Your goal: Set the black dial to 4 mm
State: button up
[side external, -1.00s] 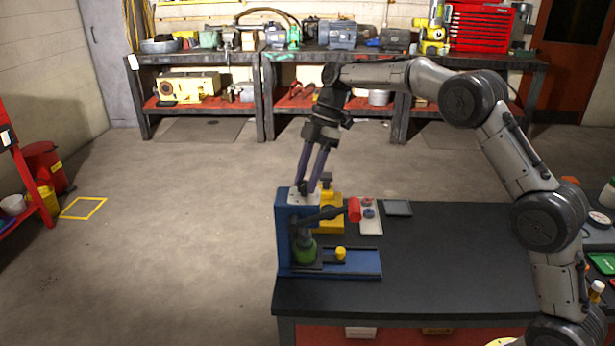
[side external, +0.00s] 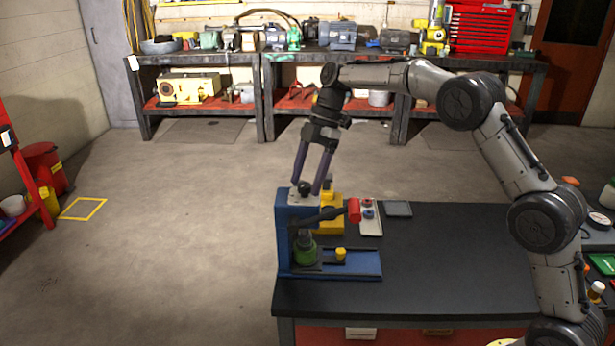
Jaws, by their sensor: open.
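The black dial (side external: 305,188) sits on the light plate on top of the blue press (side external: 284,232), at the left end of the dark bench. My gripper (side external: 307,186) points down over the dial, its two long fingers spread apart, one on each side of it. The fingers are open; I cannot tell whether either one touches the dial. The dial's scale marks are too small to read from here.
A yellow block (side external: 330,215), a small light tray (side external: 370,223) and a grey tray (side external: 398,208) stand behind.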

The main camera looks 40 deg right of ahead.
jog(key=v, duration=1.3)
jog(key=shift+d+r, duration=0.2)
jog(key=shift+r, duration=0.1)
jog(key=shift+a+r, duration=0.1)
